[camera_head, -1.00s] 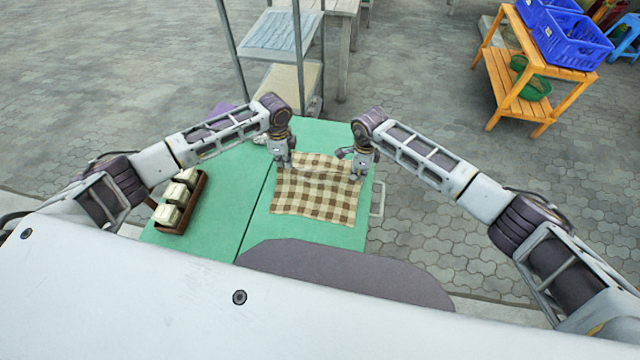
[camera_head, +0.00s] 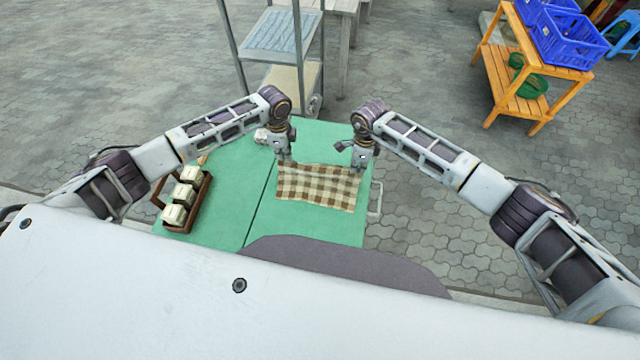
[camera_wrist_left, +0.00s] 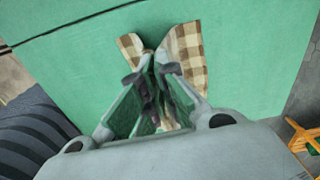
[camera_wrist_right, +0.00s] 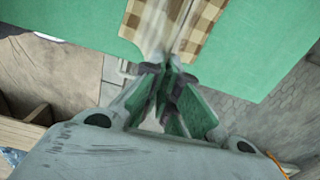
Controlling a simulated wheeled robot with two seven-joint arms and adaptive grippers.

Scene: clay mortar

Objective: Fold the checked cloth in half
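The brown-and-cream checked cloth (camera_head: 318,188) lies on the right part of the green table, as a wide, short band in the head view. My left gripper (camera_head: 286,160) is at its far left corner, my right gripper (camera_head: 358,168) at its far right corner. In the left wrist view the fingers (camera_wrist_left: 152,62) are closed with cloth (camera_wrist_left: 188,48) pinched between them. In the right wrist view the fingers (camera_wrist_right: 165,72) are closed on bunched cloth (camera_wrist_right: 172,25). How the layers lie beneath is hidden.
A brown basket (camera_head: 203,200) with several pale blocks stands on the left of the green table (camera_head: 225,215). Another small pale item (camera_head: 262,136) is by my left wrist. A metal shelf (camera_head: 280,45) stands behind the table. Bare tabletop lies between basket and cloth.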

